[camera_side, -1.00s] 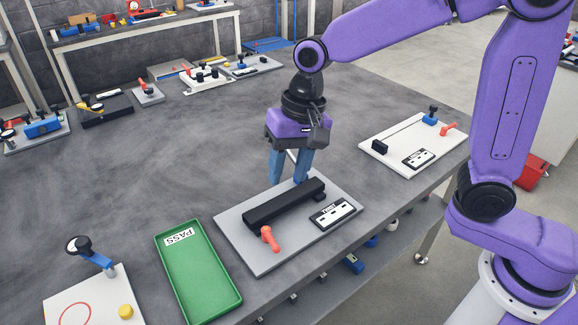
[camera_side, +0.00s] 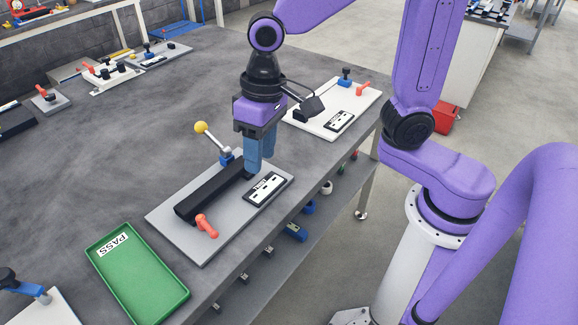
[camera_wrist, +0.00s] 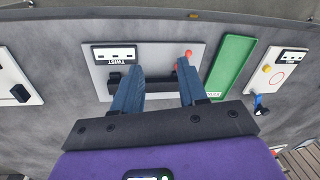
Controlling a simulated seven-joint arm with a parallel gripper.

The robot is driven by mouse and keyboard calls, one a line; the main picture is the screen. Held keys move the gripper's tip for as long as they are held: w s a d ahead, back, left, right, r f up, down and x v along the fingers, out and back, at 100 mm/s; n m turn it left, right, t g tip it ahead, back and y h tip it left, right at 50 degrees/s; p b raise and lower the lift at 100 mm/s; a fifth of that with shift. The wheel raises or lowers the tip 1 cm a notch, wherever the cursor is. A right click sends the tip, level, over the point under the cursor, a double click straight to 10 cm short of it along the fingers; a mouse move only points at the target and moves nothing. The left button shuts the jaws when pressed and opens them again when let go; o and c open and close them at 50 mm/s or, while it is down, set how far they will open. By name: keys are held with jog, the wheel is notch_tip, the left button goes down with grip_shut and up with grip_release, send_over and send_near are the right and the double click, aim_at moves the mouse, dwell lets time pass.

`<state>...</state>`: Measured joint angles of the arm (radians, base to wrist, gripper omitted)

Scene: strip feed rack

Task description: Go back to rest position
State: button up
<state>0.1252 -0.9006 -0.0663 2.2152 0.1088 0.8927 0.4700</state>
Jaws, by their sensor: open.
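A grey plate (camera_side: 228,222) lies on the bench and carries a long black bar (camera_side: 212,193), a red lever (camera_side: 206,225) and a label card (camera_side: 267,189). A lever with a yellow knob (camera_side: 201,127) stands tilted at the plate's back edge. My gripper (camera_side: 262,167) points down at the bar's right end, with its blue fingers to the right of the yellow knob. In the wrist view my gripper (camera_wrist: 160,72) has its fingers spread and nothing held between them, with the plate (camera_wrist: 160,55) beneath. I cannot tell whether a finger touches the bar.
A green PASS tray (camera_side: 135,280) lies left of the plate. A white plate (camera_side: 310,118) with levers lies behind on the right. More fixtures stand along the back left. The bench's front edge runs close to the plate. Open bench lies left of the yellow knob.

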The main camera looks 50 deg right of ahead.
jog(key=s+d+f+n+h, duration=0.1)
jog(key=s+d+f+n, duration=0.1)
jog(key=s+d+n, duration=0.7)
jog(key=s+d, duration=0.4)
jog(key=s, duration=0.2)
jog(key=shift+n, duration=0.4)
